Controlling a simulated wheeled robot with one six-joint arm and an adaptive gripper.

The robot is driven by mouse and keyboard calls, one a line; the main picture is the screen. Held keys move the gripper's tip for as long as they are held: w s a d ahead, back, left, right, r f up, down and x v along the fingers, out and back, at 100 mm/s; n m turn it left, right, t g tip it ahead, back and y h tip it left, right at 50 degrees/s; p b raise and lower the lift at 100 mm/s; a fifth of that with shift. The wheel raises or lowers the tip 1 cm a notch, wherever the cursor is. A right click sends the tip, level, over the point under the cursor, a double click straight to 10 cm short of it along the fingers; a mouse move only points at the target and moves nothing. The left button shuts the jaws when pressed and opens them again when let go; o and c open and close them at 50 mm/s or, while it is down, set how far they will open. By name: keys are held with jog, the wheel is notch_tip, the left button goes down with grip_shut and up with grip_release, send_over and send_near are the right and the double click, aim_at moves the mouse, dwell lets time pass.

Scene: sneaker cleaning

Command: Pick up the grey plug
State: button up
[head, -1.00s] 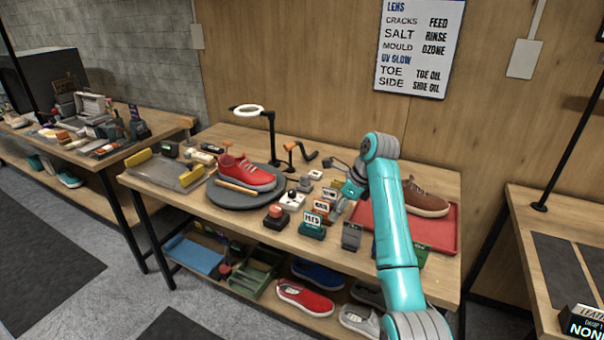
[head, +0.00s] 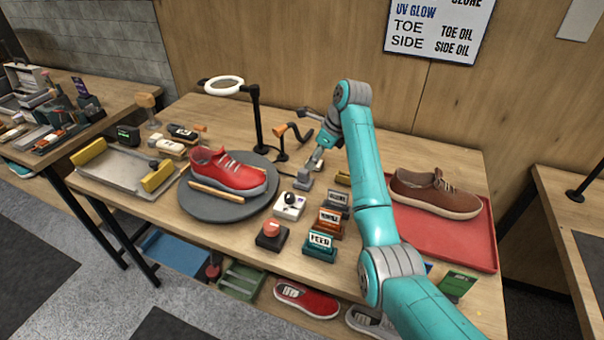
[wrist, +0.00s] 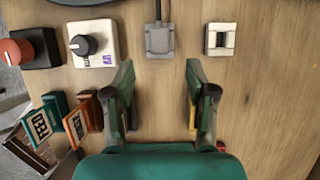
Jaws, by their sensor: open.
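The grey plug (wrist: 160,40) lies on the wooden table at the top centre of the wrist view, with a dark cord running up out of frame. In the head view the plug (head: 303,182) is a small grey block right of the round turntable. My gripper (wrist: 160,72) is open and empty, its two fingers apart. The plug lies beyond the fingertips, in line with the gap between them, and is not between them. In the head view my gripper (head: 317,157) is just above and behind the plug, and its fingers are small there.
A white box with a black knob (wrist: 94,44) is left of the plug, and a small white switch block (wrist: 220,39) is right of it. A red-button box (head: 271,234), sign blocks (head: 320,244), a red sneaker (head: 228,172) on the turntable (head: 225,207) and a ring lamp (head: 257,118) stand nearby.

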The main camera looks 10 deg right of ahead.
aim_at(305, 170)
jog(key=x, duration=0.2)
jog(key=shift+a+f, duration=0.1)
jog(key=shift+f, duration=0.25)
jog(key=shift+w+a+x, duration=0.1)
jog(key=shift+x, duration=1.2)
jog(key=shift+w+a+x, duration=0.15)
jog(key=shift+x, duration=1.2)
jog(key=shift+r, duration=0.15)
grip_shut()
